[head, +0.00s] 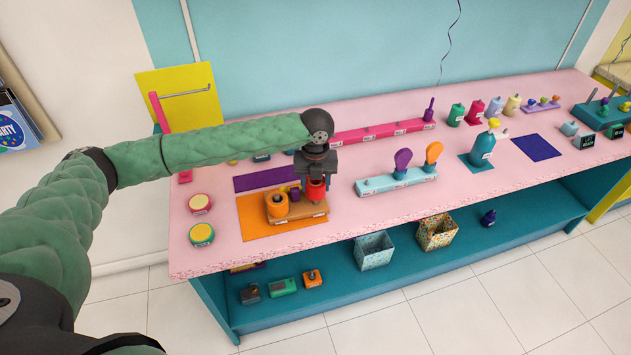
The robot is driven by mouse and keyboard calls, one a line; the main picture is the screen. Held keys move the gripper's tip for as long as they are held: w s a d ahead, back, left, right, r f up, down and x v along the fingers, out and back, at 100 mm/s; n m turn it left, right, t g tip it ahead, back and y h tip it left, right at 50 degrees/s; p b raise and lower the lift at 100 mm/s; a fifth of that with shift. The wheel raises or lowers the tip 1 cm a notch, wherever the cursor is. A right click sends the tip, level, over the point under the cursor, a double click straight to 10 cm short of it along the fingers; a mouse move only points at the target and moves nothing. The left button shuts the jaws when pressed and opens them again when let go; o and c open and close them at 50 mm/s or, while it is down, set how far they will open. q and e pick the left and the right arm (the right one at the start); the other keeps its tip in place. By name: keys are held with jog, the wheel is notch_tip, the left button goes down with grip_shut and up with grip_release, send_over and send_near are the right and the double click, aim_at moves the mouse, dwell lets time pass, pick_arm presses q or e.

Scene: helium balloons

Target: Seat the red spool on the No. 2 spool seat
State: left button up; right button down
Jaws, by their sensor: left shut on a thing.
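My left gripper (316,178) points straight down over the pink table and is shut on the red spool (316,190). The red spool is at the right part of the wooden spool board (300,215), which lies on an orange mat (253,226). I cannot tell whether the spool touches the board or hangs just above it. An orange spool (277,205) stands on the left part of the board. A small purple thing (295,194) shows between the two spools. The seat numbers are too small to read. My right gripper is not in view.
A light blue rack (397,181) with a purple and an orange paddle stands right of the board. Two round tins (201,219) stand at the left. A purple mat (266,178) and a pink rail (383,132) lie behind. Bottles stand farther right. The table's front edge is close.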

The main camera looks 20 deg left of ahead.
aim_at(316, 190)
pick_arm(q)
jog(key=shift+f+b, duration=0.35)
jog(key=shift+f, duration=1.8)
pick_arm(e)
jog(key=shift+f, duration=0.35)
pick_arm(q)
jog(key=o, duration=1.1)
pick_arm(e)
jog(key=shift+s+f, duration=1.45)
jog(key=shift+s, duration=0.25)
pick_arm(q)
jog(key=shift+r+b, duration=0.4)
jog(key=shift+r, duration=0.25)
notch_tip(316, 190, up, 5)
jog(key=shift+f+b, duration=0.15)
jog(key=shift+b, duration=0.8)
jog(key=shift+r, duration=0.9)
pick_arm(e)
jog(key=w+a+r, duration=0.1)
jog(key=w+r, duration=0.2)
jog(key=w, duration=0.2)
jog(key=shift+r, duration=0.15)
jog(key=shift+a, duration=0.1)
